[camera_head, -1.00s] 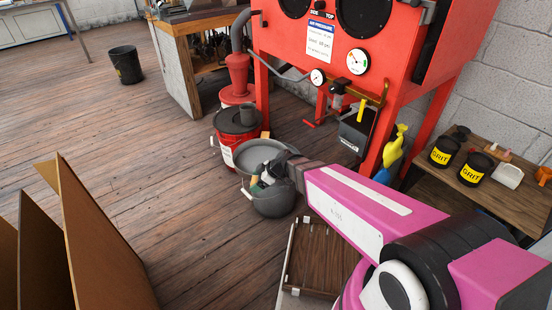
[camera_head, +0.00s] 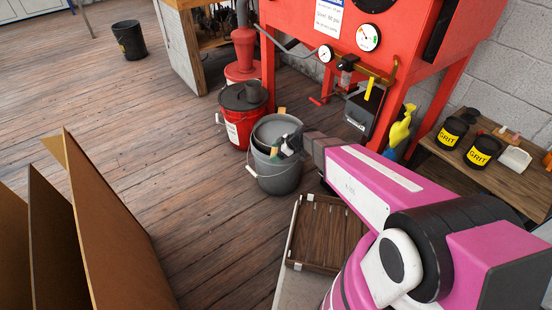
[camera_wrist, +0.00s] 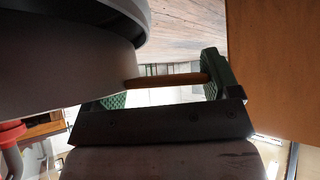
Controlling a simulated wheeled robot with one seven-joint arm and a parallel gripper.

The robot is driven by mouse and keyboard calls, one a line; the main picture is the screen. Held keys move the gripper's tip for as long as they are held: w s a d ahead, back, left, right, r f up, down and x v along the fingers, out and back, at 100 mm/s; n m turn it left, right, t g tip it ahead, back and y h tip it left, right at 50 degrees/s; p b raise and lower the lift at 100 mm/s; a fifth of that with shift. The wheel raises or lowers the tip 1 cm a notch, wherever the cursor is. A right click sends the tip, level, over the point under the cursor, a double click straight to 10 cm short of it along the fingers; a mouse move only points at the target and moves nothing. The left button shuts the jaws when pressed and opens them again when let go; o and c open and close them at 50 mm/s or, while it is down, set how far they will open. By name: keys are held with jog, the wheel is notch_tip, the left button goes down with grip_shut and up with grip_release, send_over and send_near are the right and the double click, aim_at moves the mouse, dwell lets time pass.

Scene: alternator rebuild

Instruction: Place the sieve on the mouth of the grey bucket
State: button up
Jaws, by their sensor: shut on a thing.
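The sieve (camera_head: 277,128) is a round grey drum, over the mouth of the grey bucket (camera_head: 280,182) in the head view. Whether its edge touches the bucket rim or hangs just above it I cannot tell. My gripper (camera_head: 281,149) is at the near side of the sieve. In the wrist view, my gripper (camera_wrist: 166,88) has green-padded fingers on either side of a brown wooden handle (camera_wrist: 170,80), shut on it. The sieve's curved grey wall (camera_wrist: 60,72) and dark rim fill the upper left there. The bucket's mouth is mostly hidden by the sieve.
A red bucket with a dark lid (camera_head: 243,110) stands close behind left. The red blasting cabinet (camera_head: 398,70) rises behind. A wooden crate (camera_head: 325,232) lies in front, brown panels (camera_head: 105,225) stand left, and a bench with grit tubs (camera_head: 482,151) is right.

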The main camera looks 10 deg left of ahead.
jog(key=shift+f, duration=2)
jog(key=o, duration=1.1)
jog(key=shift+f, duration=0.1)
jog(key=shift+o, duration=0.2)
jog(key=v, duration=1.2)
jog(key=shift+r, duration=0.2)
jog(key=s+d+r+m+h, duration=0.2)
jog(key=d+m, duration=0.4)
jog(key=d, duration=0.4)
jog(key=s+d+r+m+h, duration=0.3)
jog(key=d+r+m, duration=0.3)
jog(key=d, duration=0.5)
jog(key=s+d+r+m+h, duration=0.3)
jog(key=d+m, duration=0.4)
jog(key=d, duration=0.3)
jog(key=shift+d+r+m+t+h, duration=0.15)
jog(key=shift+r+m+t+h, duration=0.15)
jog(key=shift+r+t+h, duration=0.15)
